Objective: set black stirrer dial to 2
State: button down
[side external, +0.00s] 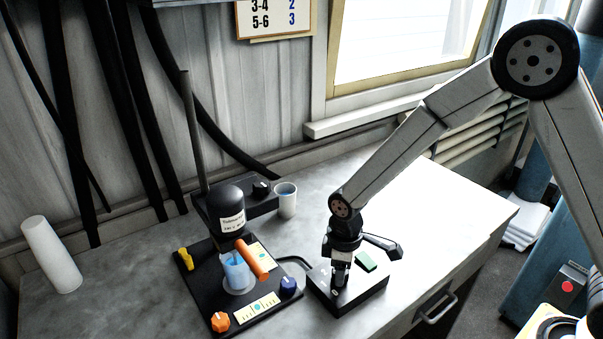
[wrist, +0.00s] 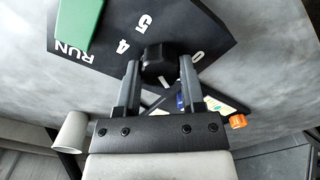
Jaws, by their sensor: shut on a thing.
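My gripper (side external: 341,280) points down over a black control box (side external: 365,297) on the bench. In the wrist view its two fingers (wrist: 158,72) stand on either side of a black dial (wrist: 157,58) and are shut on it. White marks 4, 5 and 0 show on the box around the dial, along with the word RUN.
Left of the box is a black base plate (side external: 205,285) with a blue knob (side external: 288,285), an orange knob (side external: 220,321), a yellow knob (side external: 185,259) and a blue beaker (side external: 237,270). A column with a black motor head (side external: 226,207) stands behind. A white cup (side external: 286,200) is nearby.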

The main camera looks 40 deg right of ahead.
jog(key=m, duration=0.6)
jog(key=shift+m, duration=0.3)
dwell(0.4)
jog(key=shift+c, duration=1)
grip_release()
jog(key=shift+r, duration=0.1)
jog(key=shift+r, duration=3.85)
